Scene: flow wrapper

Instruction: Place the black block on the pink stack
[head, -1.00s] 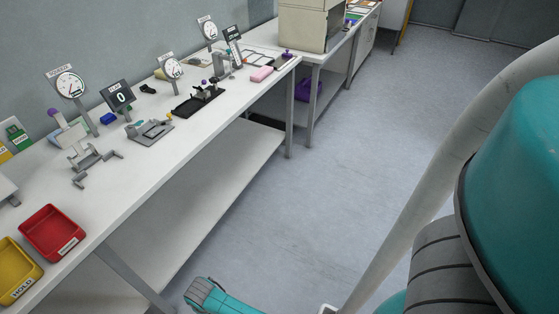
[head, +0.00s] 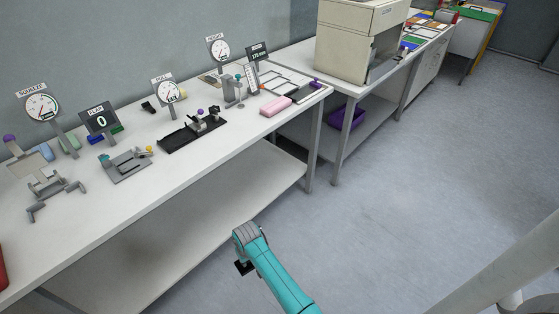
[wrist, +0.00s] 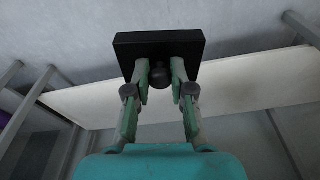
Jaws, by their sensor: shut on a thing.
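My gripper (wrist: 160,80) is shut on the dark knob of the black block (wrist: 158,46) in the wrist view. The block is a flat black slab across the fingertips. In the head view the black block (head: 244,267) shows small below the end of my teal arm, in front of the bench and over the floor. The fingers are too small to make out there. The pink stack (head: 275,106) lies low on the right part of the bench top, near its front edge, well beyond and right of the block.
Beside the pink stack are a grey height stand (head: 230,90) and a dark plate (head: 305,94). A black fixture (head: 192,132) and a grey clamp fixture (head: 125,165) stand further left. The bench's lower shelf (head: 215,205) juts out below. The floor at right is clear.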

